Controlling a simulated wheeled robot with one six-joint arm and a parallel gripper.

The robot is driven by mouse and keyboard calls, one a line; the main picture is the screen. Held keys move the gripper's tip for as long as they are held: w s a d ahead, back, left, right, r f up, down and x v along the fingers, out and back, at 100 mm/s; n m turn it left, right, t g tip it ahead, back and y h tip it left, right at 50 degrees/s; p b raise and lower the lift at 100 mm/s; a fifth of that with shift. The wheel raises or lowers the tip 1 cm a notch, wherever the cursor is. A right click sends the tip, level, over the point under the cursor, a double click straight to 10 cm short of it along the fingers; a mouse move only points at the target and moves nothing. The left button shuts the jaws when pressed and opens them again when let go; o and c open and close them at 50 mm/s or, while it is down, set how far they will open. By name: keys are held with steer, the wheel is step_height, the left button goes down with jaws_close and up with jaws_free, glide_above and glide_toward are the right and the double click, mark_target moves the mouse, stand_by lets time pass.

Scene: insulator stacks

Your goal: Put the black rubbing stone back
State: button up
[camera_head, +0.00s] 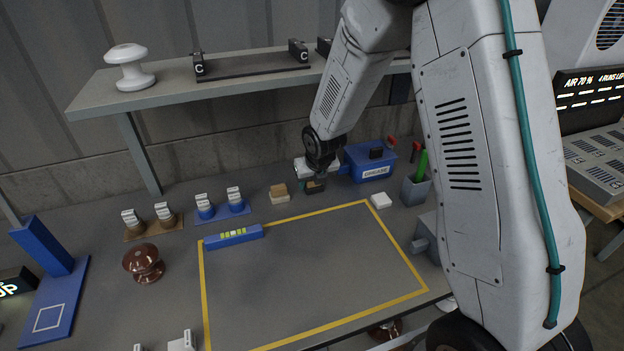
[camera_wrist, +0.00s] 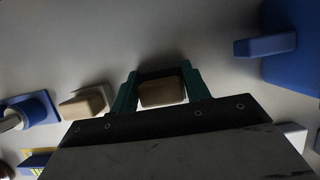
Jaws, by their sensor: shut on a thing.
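My gripper (camera_head: 313,184) is low over the back of the bench, pointing down. In the wrist view its green fingers (camera_wrist: 160,90) are shut on a small block, the black rubbing stone (camera_wrist: 161,73), which looks dark along its far edge with a tan face toward the camera. In the head view the held block is mostly hidden by the gripper. I cannot tell whether it touches the bench. A tan block (camera_head: 279,193) lies just to the left; it also shows in the wrist view (camera_wrist: 85,102). A white block (camera_head: 381,201) lies to the right.
A blue grease box (camera_head: 372,168) stands close on the right, with a grey tool cup (camera_head: 415,190) beyond. Blue and brown holders with small pieces stand left. A shelf (camera_head: 190,78) hangs above the back. The yellow-outlined area (camera_head: 310,265) is mostly clear.

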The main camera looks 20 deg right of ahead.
mark_target(315, 189)
steer(key=shift+s+f, duration=0.15)
steer(key=shift+f, duration=0.1)
steer(key=o, duration=1.2)
steer(key=shift+f, duration=0.1)
steer(key=shift+o, duration=0.4)
steer(key=shift+r, duration=0.35)
steer(key=v, duration=0.8)
steer(key=shift+w+r, duration=0.1)
steer(key=shift+w, duration=0.3)
